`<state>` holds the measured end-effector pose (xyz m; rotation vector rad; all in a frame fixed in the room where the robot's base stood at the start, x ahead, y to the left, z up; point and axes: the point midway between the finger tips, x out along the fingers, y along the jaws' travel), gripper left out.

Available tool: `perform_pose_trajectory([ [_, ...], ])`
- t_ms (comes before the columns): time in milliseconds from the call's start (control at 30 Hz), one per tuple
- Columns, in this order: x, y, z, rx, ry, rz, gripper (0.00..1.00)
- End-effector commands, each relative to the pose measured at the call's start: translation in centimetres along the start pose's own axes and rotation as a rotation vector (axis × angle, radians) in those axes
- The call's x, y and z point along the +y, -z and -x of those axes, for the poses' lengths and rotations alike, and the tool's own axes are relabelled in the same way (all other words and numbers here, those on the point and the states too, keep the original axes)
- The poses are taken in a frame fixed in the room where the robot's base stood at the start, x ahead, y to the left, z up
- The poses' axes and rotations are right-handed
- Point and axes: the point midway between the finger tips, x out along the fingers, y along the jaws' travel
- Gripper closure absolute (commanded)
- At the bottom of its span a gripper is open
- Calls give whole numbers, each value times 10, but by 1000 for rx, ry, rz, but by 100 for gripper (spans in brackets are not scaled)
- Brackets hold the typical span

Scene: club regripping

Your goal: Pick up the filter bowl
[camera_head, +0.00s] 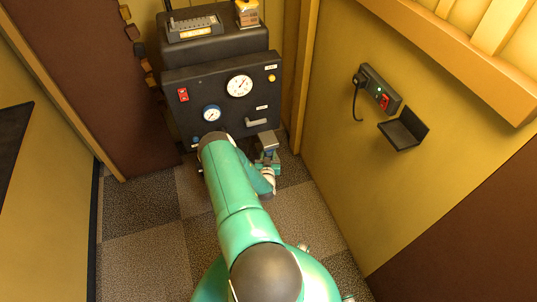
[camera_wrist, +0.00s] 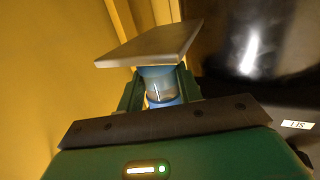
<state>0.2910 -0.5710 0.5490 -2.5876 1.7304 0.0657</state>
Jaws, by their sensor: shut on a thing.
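The filter bowl (camera_wrist: 160,90) is a clear, blue-tinted cup. In the wrist view it sits between the two green fingers of my gripper (camera_wrist: 159,82), which is shut on it. A flat grey plate (camera_wrist: 150,46) lies right over the bowl's top and hides its upper end; whether the two are joined cannot be told. The bowl's lower end is hidden behind my gripper's dark front edge. In the head view my gripper (camera_head: 267,158) is low beside the right front of the dark machine, and my arm partly covers the area.
The dark machine (camera_head: 225,95) carries two round gauges, a red switch and a handle. A small dark shelf (camera_head: 404,131) and a box with a red switch (camera_head: 380,89) stick out from the right wall. Carpet tiles (camera_head: 145,245) lie clear to the left of my arm.

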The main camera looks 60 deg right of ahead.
Motion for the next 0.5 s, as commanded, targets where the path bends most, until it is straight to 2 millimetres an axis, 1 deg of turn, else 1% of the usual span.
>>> perform_pose_trajectory([
  [33,0,3,0,1,0,0,89],
  [267,0,1,17,0,0,0,89],
  [500,0,0,44,0,0,1,89],
])
